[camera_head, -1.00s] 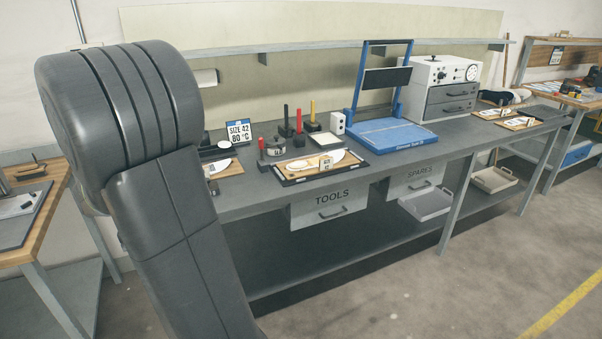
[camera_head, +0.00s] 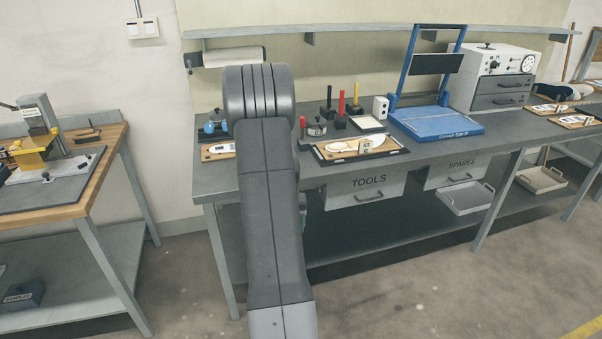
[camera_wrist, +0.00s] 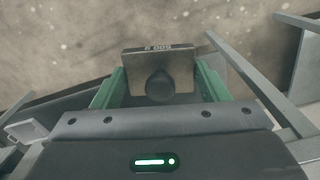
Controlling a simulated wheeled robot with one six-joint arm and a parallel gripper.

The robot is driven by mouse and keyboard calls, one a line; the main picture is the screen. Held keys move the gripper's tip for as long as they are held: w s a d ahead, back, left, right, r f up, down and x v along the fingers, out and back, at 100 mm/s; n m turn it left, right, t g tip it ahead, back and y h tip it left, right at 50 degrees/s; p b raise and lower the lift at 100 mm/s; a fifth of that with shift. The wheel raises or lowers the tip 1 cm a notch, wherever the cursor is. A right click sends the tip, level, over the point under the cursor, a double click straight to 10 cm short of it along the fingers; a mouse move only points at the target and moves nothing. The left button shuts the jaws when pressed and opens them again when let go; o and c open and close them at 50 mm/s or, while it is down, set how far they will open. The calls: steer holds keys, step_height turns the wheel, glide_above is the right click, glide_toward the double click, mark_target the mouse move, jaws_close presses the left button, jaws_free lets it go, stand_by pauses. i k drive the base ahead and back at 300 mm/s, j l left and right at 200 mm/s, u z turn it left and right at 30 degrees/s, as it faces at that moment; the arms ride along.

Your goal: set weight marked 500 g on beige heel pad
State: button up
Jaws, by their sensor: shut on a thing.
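The weight (camera_wrist: 158,60) is a grey block with a dark round knob, and its marking reads 500 g upside down in the wrist view. My gripper (camera_wrist: 159,88) has green fingers on both sides of it and is shut on it, with the floor far below. In the head view my arm hides the gripper and weight; only a bit of green shows beside the arm. A pale insole (camera_head: 345,146) lies on a board on the bench, with a small upright tag. Another insole (camera_head: 217,149) lies on a board partly behind my arm. I cannot make out which part is the beige heel pad.
The grey bench (camera_head: 420,146) carries black, red and yellow upright posts, a blue press (camera_head: 435,122) and a drawer cabinet (camera_head: 495,80). Drawers marked TOOLS (camera_head: 366,187) and SPARES hang below. A wooden-topped table (camera_head: 110,160) stands at left. The floor between is clear.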

mark_target(337, 145)
steer(key=i+l, duration=0.1)
steer(key=l, duration=0.4)
steer(key=i+l, duration=0.1)
steer(key=l, duration=0.4)
steer(key=i+l, duration=0.1)
steer(key=l, duration=0.4)
